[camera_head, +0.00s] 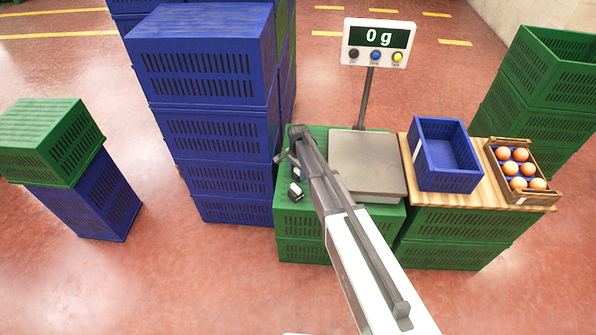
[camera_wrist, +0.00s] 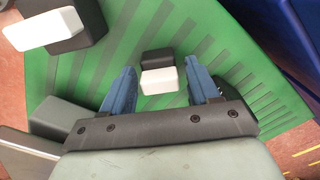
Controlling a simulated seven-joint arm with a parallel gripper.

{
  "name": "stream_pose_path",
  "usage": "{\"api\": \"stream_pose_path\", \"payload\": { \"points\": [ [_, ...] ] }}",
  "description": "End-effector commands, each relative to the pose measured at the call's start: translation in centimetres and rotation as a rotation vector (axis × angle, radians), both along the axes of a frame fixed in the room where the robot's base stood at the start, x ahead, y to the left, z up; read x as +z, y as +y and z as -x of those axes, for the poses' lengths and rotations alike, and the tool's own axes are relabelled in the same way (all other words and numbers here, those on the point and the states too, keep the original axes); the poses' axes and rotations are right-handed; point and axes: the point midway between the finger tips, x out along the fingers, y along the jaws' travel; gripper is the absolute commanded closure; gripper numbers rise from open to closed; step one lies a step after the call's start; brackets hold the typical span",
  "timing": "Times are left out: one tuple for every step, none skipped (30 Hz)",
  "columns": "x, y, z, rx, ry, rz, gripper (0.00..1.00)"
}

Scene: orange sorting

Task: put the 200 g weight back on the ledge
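My gripper (camera_head: 284,158) is over the left part of the green crate top (camera_head: 315,134), left of the scale. In the wrist view its two blue fingers (camera_wrist: 158,72) are open. A small black weight with a white face (camera_wrist: 159,82) stands on the slatted green surface between them, with a gap on each side. A larger black-and-white weight (camera_wrist: 78,28) is at the upper left of that view. In the head view a dark weight with a white patch (camera_head: 295,190) shows beside my arm. No mass marking is readable, so I cannot tell which is 200 g.
The scale plate (camera_head: 366,163) is empty and its display (camera_head: 378,37) reads 0 g. A blue crate (camera_head: 447,178) and a box of oranges (camera_head: 545,197) stand on a wooden board at the right. A tall blue crate stack (camera_head: 215,150) rises close to my gripper's left.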

Motion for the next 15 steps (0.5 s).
{"api": "stream_pose_path", "payload": {
  "points": [
    [0.0,0.0,0.0,0.0,0.0,0.0,0.34],
    [0.0,0.0,0.0,0.0,0.0,0.0,0.33],
    [0.0,0.0,0.0,0.0,0.0,0.0,0.33],
    [0.0,0.0,0.0,0.0,0.0,0.0,0.33],
    [0.0,0.0,0.0,0.0,0.0,0.0,0.33],
    [0.0,0.0,0.0,0.0,0.0,0.0,0.33],
    [0.0,0.0,0.0,0.0,0.0,0.0,0.33],
    [0.0,0.0,0.0,0.0,0.0,0.0,0.33],
    [0.1,0.0,0.0,0.0,0.0,0.0,0.33],
    [0.2,0.0,0.0,0.0,0.0,0.0,0.33],
    [0.3,0.0,0.0,0.0,0.0,0.0,0.33],
    [0.6,0.0,0.0,0.0,0.0,0.0,0.33],
    [0.8,0.0,0.0,0.0,0.0,0.0,0.33],
    [1.1,0.0,0.0,0.0,0.0,0.0,0.33],
    [1.7,0.0,0.1,0.0,0.0,0.0,0.33]
  ]
}}
